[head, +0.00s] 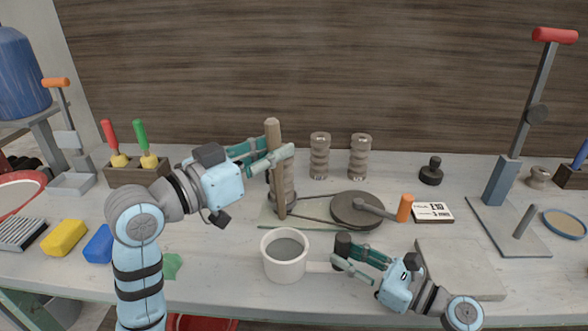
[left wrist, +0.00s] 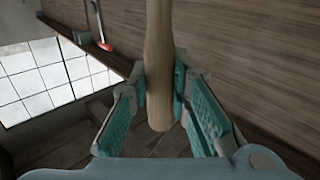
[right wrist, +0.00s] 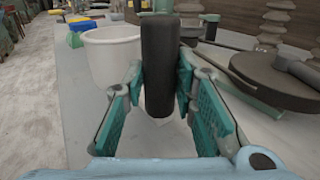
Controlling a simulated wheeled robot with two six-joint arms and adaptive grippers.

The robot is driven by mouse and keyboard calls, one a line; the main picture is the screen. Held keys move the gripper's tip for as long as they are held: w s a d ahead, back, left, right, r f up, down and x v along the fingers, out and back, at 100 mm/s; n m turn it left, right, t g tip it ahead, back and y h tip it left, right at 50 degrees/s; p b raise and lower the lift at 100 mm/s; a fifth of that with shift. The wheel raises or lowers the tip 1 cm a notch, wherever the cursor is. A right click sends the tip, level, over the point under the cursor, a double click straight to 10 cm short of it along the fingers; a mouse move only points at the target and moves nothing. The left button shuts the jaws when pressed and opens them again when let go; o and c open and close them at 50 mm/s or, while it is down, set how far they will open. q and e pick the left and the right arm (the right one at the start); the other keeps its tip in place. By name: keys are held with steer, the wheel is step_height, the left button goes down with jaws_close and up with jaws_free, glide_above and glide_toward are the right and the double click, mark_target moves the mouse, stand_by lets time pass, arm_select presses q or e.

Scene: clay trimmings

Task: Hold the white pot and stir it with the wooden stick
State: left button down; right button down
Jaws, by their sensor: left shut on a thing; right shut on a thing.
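The white pot (head: 284,265) stands upright on the worktop near the front, with grey contents showing inside. My right gripper (head: 340,256) is shut on the pot's dark handle (right wrist: 158,70), at the pot's right side. The pot also shows in the right wrist view (right wrist: 110,55). The wooden stick (head: 273,132) is held nearly upright behind the pot. My left gripper (head: 272,162) is shut around the stick's upper half, also seen in the left wrist view on the stick (left wrist: 158,60). The stick's lower end appears just above and behind the pot's rim, outside the pot.
A grey wheel with an orange-handled crank (head: 405,207) and a belt sits behind the pot. Ribbed columns (head: 320,157) stand at the back. A flat grey slab (head: 460,270) lies at the right. Blue (head: 99,245) and yellow (head: 64,239) blocks lie left.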

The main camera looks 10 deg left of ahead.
arm_select(q)
steer(key=shift+w+a+f, duration=0.1)
steer(key=shift+a+f, duration=0.15)
steer(key=shift+f, duration=0.3)
steer(key=shift+a+f, duration=0.2)
steer(key=shift+f, duration=0.3)
steer(key=shift+r+n, duration=0.6)
step_height(320, 180, down, 11)
steer(key=shift+a, duration=0.1)
